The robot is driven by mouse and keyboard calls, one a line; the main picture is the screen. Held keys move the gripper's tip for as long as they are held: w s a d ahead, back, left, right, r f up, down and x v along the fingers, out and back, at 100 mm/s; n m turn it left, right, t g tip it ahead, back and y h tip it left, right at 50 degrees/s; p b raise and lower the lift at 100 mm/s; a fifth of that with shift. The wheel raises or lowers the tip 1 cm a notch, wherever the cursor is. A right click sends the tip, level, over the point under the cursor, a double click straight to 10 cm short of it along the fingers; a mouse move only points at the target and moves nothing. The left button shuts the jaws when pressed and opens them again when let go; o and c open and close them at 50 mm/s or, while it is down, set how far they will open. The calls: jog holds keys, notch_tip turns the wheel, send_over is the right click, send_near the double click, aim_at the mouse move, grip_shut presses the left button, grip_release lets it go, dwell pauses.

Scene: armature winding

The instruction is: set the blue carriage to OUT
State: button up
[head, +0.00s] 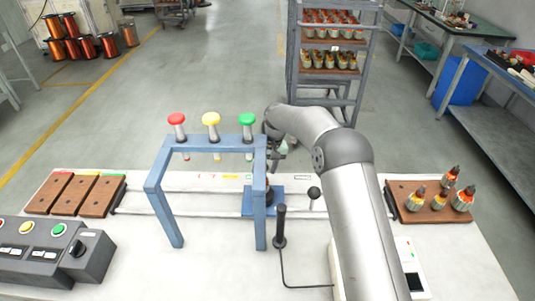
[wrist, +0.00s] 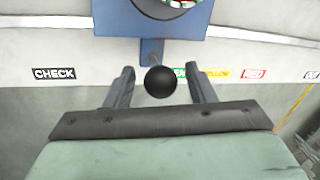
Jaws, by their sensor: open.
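The blue carriage (head: 250,203) sits on the rail, partly behind the right leg of the blue frame. In the wrist view its blue plate (wrist: 110,17) is at the top, with a short rod and a black ball knob (wrist: 160,85) toward me. My gripper (wrist: 160,88) is open, with one finger on each side of the ball. In the head view my gripper (head: 278,155) is at the carriage's far side, partly hidden by my arm.
A blue frame (head: 205,143) with red, yellow and green knobs straddles the rail. A black handle (head: 281,225) and a ball-topped lever (head: 314,193) stand nearby. Brown boards (head: 98,196) lie left; a tray (head: 429,212) with several armatures is right. A control box (head: 60,250) is front left.

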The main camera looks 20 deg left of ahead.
notch_tip(320, 180, up, 17)
jog(key=w+d+b, duration=0.1)
jog(key=d, duration=0.2)
jog(key=shift+w+f+b, duration=0.15)
jog(key=shift+w+b, duration=0.05)
jog(key=shift+b, duration=0.2)
